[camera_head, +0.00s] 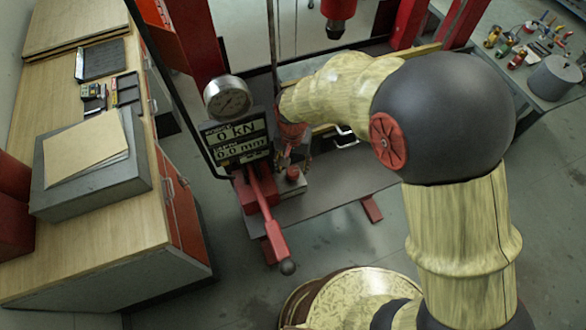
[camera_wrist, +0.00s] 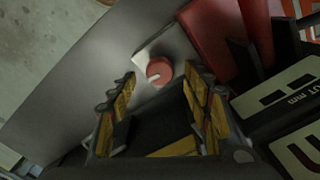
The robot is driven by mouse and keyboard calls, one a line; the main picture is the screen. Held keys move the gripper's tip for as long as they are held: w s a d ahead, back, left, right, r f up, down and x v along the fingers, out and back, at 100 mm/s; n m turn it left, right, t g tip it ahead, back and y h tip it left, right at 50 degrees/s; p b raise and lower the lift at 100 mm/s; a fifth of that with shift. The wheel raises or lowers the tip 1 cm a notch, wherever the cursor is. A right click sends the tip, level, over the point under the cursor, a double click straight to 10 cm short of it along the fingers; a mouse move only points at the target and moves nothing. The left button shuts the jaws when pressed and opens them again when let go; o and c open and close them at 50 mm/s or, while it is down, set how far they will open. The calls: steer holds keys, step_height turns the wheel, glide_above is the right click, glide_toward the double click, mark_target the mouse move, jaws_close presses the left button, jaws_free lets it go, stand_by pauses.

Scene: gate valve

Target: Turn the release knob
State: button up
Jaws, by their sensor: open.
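The release knob (camera_wrist: 159,71) is a round red knob with a pale pointer mark, on a light plate, seen in the wrist view just beyond my fingertips. In the head view the red knob (camera_head: 293,173) shows low on the press, right of the red lever. My gripper (camera_wrist: 159,82) is open, with yellow-padded fingers to the left and right of the knob's line. The knob appears ahead of the fingers and I see no contact. In the head view my gripper is mostly hidden by my arm and hard to make out.
A digital display (camera_head: 237,140) and a round gauge (camera_head: 228,98) stand left of the knob. A wooden-topped bench (camera_head: 100,215) is at left; a tool table (camera_head: 540,60) is at upper right.

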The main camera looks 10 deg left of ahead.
mark_target(293, 172)
steer(key=shift+f, duration=1.55)
steer(key=shift+c, duration=0.8)
steer(key=c, duration=1)
